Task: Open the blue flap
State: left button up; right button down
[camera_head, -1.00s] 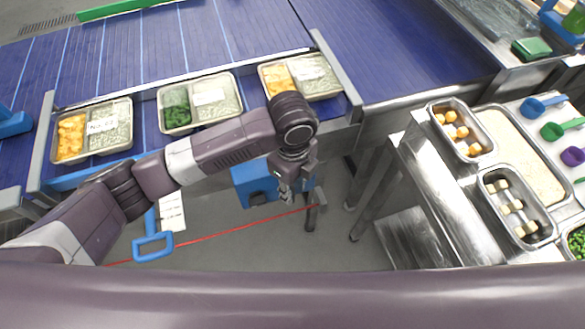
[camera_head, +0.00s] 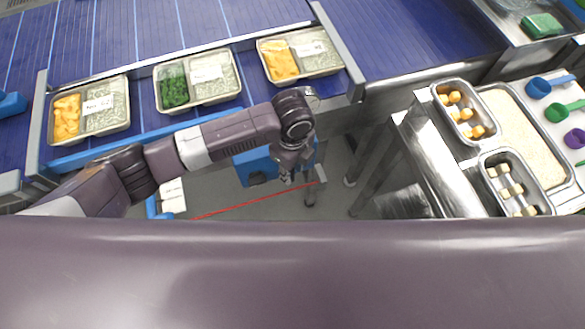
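A blue box-like part (camera_head: 258,168) sits below the conveyor's front edge, partly behind my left arm. A blue bar (camera_head: 152,207) shows at the lower left, mostly cut off by my own body. I cannot tell which blue part is the flap, or whether it is open. My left gripper (camera_head: 288,178) hangs pointing down in front of the blue box, over the floor. Its fingers are small and show no held thing; I cannot tell if they are open or whether they touch the box. My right gripper is not in view.
Food trays stand on the blue conveyor (camera_head: 150,30), including one with green vegetables (camera_head: 173,87). At the right, a steel table (camera_head: 424,150) holds metal pans, a rice-like bed (camera_head: 520,135) and coloured scoops. A red line (camera_head: 245,203) crosses the grey floor.

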pick_arm(q)
jog(key=c, duration=0.3)
grip_shut()
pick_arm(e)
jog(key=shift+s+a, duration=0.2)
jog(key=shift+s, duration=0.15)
pick_arm(q)
jog(key=shift+d+r, duration=0.1)
jog(key=shift+d, duration=0.05)
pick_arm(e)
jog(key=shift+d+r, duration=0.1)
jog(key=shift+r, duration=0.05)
